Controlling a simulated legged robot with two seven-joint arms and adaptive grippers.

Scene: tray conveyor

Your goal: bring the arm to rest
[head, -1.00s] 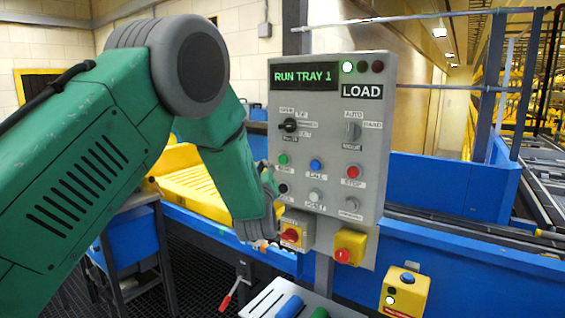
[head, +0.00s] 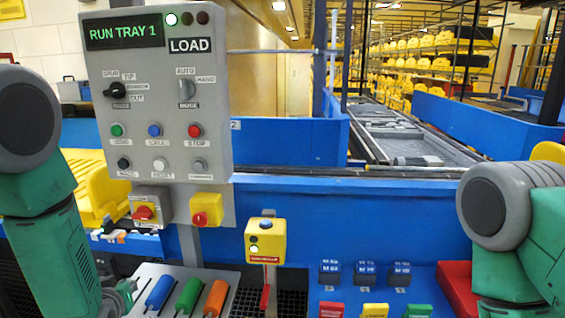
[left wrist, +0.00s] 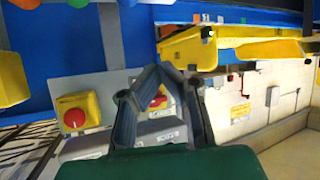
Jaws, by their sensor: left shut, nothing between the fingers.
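My left arm hangs down at the left edge of the head view, left of the grey control panel (head: 215,135). In the left wrist view my left gripper (left wrist: 153,70) has its fingertips together, with nothing held. Behind the fingers in that view are a red rotary switch (left wrist: 157,98) and a red button on a yellow box (left wrist: 75,116). They show on the panel's lower edge in the head view too, the switch (head: 144,212) left of the button (head: 200,218). My right arm is at the right edge; its gripper is out of view.
The panel display (head: 125,31) reads RUN TRAY 1. A yellow tray (head: 92,185) lies behind the panel at left. A yellow box on a post (head: 265,240) stands right of the panel. Blue, green and orange cylinders (head: 188,296) lie in front. A blue conveyor wall (head: 390,215) runs behind.

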